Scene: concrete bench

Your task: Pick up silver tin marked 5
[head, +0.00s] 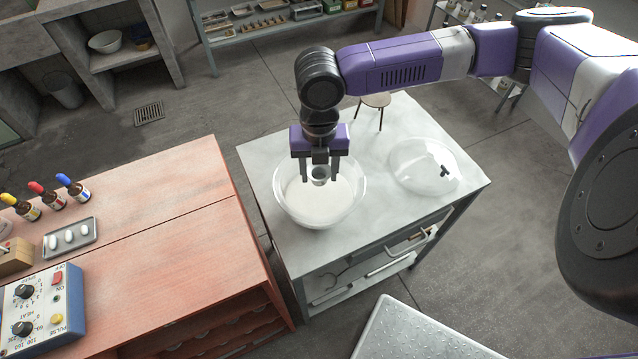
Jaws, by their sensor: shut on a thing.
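My gripper (319,172) points down over a clear glass bowl (352,200) on a pale grey cart top. The fingers and the thing overlap the bowl's opening in the picture. I cannot tell whether the thing touches the white contents (318,208) of the bowl. No number 5 can be read on it at this size.
A clear dome lid (424,165) with a dark handle lies to the right of the bowl. A reddish bench (170,215) on the left holds dropper bottles (52,199), a small tray (72,254) of white ovals and a control box (40,310). The cart's front right is clear.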

